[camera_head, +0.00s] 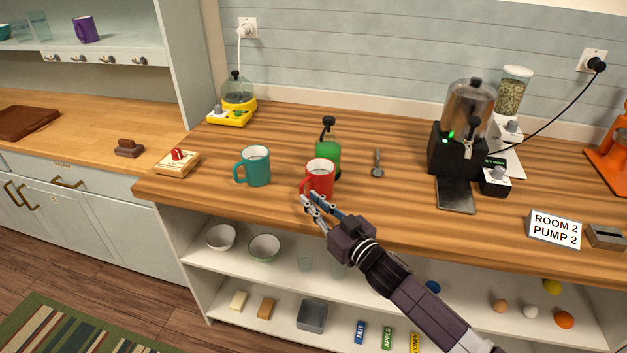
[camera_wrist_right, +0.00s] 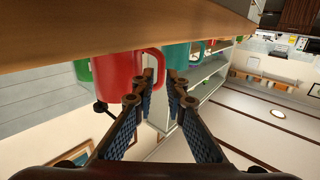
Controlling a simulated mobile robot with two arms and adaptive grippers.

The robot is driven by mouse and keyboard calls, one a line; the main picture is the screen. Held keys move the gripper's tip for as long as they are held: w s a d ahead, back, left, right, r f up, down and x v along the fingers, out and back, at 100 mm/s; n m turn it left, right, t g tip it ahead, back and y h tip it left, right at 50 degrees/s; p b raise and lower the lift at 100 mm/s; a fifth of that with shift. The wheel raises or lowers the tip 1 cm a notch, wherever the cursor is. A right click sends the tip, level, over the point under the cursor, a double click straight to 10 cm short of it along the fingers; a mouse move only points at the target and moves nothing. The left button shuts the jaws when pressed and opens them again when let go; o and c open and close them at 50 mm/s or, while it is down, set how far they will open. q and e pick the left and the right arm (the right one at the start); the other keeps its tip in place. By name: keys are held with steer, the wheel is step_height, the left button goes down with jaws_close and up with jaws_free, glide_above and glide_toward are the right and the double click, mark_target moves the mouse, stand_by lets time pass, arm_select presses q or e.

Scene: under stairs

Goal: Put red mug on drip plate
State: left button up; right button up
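The red mug (camera_head: 321,176) stands upright near the front edge of the wooden counter, its handle toward the left front. The drip plate (camera_head: 456,195) is the flat dark plate in front of the black dispenser, with nothing on it. My right gripper (camera_head: 310,201) is at the mug's handle side. In the wrist view, which is upside down, the red mug (camera_wrist_right: 114,76) and its handle are just beyond my right fingertips (camera_wrist_right: 164,82), which have a gap between them. Whether they touch the handle is unclear. My left gripper is out of view.
A teal mug (camera_head: 253,167) stands left of the red mug. The black dispenser (camera_head: 459,145) stands behind the plate. Counter between mug and plate is mostly clear.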

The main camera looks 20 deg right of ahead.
mark_target(301, 192)
steer(key=p+x, duration=0.1)
steer(key=x, duration=0.3)
steer(key=shift+w+a, duration=0.1)
steer(key=shift+w, duration=0.05)
steer(key=shift+w+a+f, duration=0.1)
steer(key=shift+w, duration=0.2)
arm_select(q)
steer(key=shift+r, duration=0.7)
arm_select(e)
jaws_close()
steer(key=shift+r, duration=0.25)
